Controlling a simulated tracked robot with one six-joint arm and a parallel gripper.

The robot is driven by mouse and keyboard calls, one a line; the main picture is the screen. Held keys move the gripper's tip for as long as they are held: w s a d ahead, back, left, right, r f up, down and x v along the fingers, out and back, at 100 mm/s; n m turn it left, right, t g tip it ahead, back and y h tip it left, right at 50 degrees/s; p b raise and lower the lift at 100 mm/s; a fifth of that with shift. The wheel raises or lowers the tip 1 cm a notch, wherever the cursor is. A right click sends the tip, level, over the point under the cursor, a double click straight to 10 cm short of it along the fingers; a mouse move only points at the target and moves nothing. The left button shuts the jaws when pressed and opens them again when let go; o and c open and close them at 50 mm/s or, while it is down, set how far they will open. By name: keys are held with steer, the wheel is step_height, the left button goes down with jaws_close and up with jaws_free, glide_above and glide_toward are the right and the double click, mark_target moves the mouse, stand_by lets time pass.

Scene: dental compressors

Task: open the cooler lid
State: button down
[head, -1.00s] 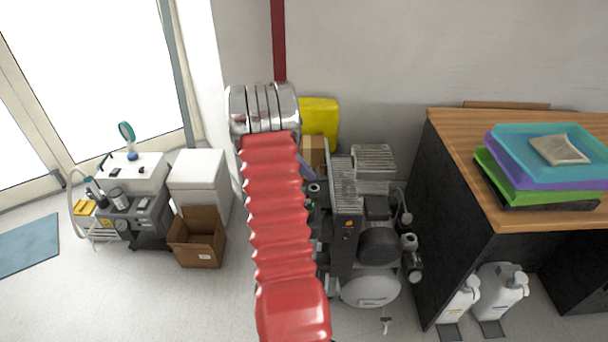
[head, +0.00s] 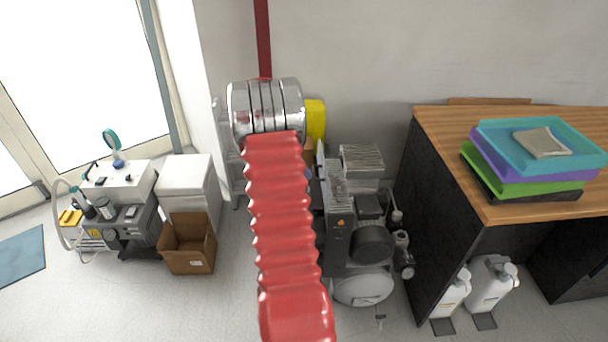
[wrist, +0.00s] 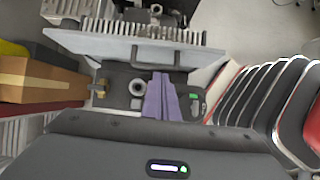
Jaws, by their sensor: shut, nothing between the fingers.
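The cooler, a white box (head: 190,190), stands on the floor left of my arm in the head view. Its lid (head: 185,170) looks closed. My gripper is mostly hidden behind my red arm in the head view. In the wrist view its purple fingers (wrist: 160,82) are together with nothing between them. They point toward a grey finned machine, well to the right of the cooler and apart from it. The cooler is not recognisable in the wrist view.
An open cardboard box (head: 188,243) stands in front of the cooler. A dental cart (head: 125,205) is to its left. The compressor (head: 362,240) and a wood-topped desk (head: 440,125) with stacked trays are on the right.

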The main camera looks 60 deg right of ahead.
stand_by(0.3)
steer(key=w+a+f+v, duration=0.1)
steer(key=v, duration=1)
steer(key=shift+w, duration=0.5)
steer(key=shift+a, duration=0.15)
